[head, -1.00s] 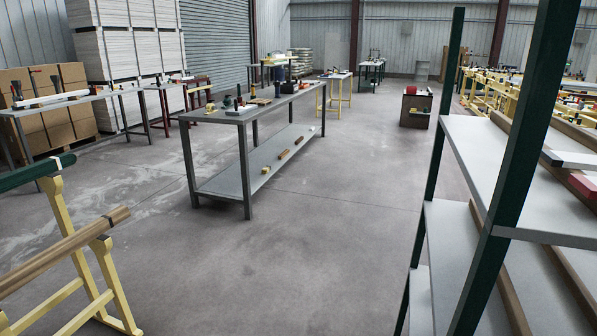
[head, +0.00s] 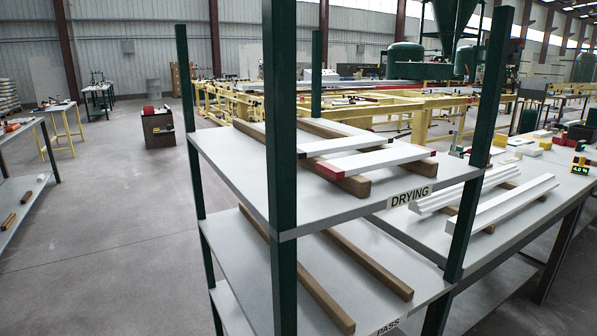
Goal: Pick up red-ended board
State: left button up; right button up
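A white board with a red left end (head: 375,158) lies across wooden bearers on the upper shelf of a green-posted rack, behind a "DRYING" label. Neither of my grippers is in view.
The rack (head: 240,172) has green posts, one (head: 281,120) standing in front of the shelf's left part. Bare bearers (head: 365,262) lie on the shelf below. A grey table (head: 555,205) with white mouldings stands at right. The floor (head: 100,220) at left is open.

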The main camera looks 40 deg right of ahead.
aim_at(345, 167)
jog(key=i+j+z, duration=0.15)
jog(key=z, duration=0.35)
jog(key=i+j+z, duration=0.1)
jog(key=j+z, duration=0.2)
jog(key=z, duration=0.15)
